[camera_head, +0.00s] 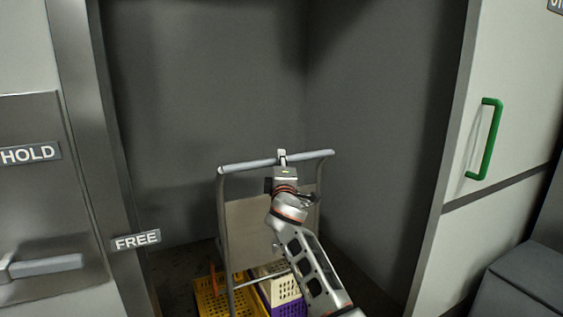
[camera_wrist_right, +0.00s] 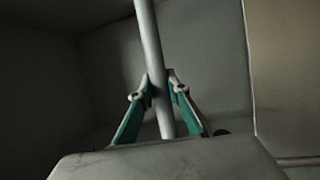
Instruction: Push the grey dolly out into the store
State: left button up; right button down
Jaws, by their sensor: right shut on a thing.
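The grey dolly (camera_head: 248,225) stands in a dark grey recess in the head view, with its push bar (camera_head: 240,165) across the top. My right gripper (camera_head: 282,157) is shut on the middle of the push bar. In the right wrist view the two green-sided fingers (camera_wrist_right: 158,92) close on both sides of the bar (camera_wrist_right: 150,45). The lower part of the dolly is partly hidden behind my right arm and cut off by the bottom edge. My left gripper is not in view.
Yellow (camera_head: 212,298), cream (camera_head: 280,288) and purple (camera_head: 288,309) crates sit low at the dolly. A doorframe with a FREE sign (camera_head: 136,240) stands at left, beside a HOLD panel (camera_head: 30,153). At right is a pale door with a green handle (camera_head: 487,140). Grey walls enclose the dolly.

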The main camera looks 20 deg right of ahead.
jog(key=shift+d+r, duration=0.1)
jog(key=shift+r, duration=0.15)
jog(key=c, duration=2.1)
grip_release()
jog(key=shift+c, duration=0.2)
jog(key=shift+o, duration=1.2)
jog(key=shift+w+f, duration=0.2)
jog(key=shift+w, duration=0.05)
jog(key=shift+s, duration=0.1)
jog(key=v, duration=1.2)
